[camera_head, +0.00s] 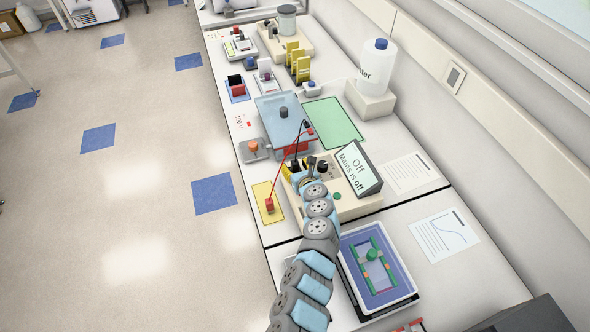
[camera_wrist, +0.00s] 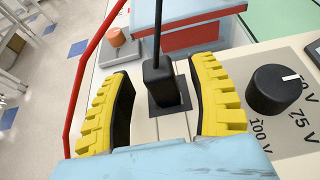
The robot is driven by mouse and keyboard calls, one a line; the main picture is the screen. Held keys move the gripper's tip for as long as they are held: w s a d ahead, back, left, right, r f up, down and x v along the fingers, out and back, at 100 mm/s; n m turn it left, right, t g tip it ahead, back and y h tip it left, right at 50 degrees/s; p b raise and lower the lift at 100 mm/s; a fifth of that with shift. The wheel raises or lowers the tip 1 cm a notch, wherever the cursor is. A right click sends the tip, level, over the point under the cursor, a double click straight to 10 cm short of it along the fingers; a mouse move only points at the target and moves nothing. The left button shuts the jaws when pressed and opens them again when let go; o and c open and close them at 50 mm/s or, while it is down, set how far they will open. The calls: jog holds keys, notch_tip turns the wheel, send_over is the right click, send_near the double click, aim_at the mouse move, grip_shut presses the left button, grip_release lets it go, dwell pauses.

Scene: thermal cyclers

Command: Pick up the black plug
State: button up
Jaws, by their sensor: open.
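The black plug (camera_wrist: 160,85) stands upright in a dark square socket on the cream power supply (camera_head: 350,207), with a black cable rising from its top. My gripper (camera_wrist: 163,80) is open, with one yellow ribbed finger on each side of the plug. Gaps show between the plug and both fingers in the wrist view. In the head view my gripper (camera_head: 300,173) is over the left part of the power supply, and the black plug (camera_head: 295,164) is partly hidden by it.
A red cable (camera_wrist: 93,62) passes left of my gripper; in the head view it runs to a red plug (camera_head: 270,204) on a yellow mat. A dial (camera_wrist: 274,90) stands to the right. A display (camera_head: 356,168) reads "Mains is off". A blue-lidded tank (camera_head: 284,120) stands behind.

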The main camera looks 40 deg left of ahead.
jog(key=shift+w+a, duration=0.2)
jog(key=shift+w, duration=0.05)
jog(key=shift+f, duration=0.1)
grip_shut()
dwell(0.3)
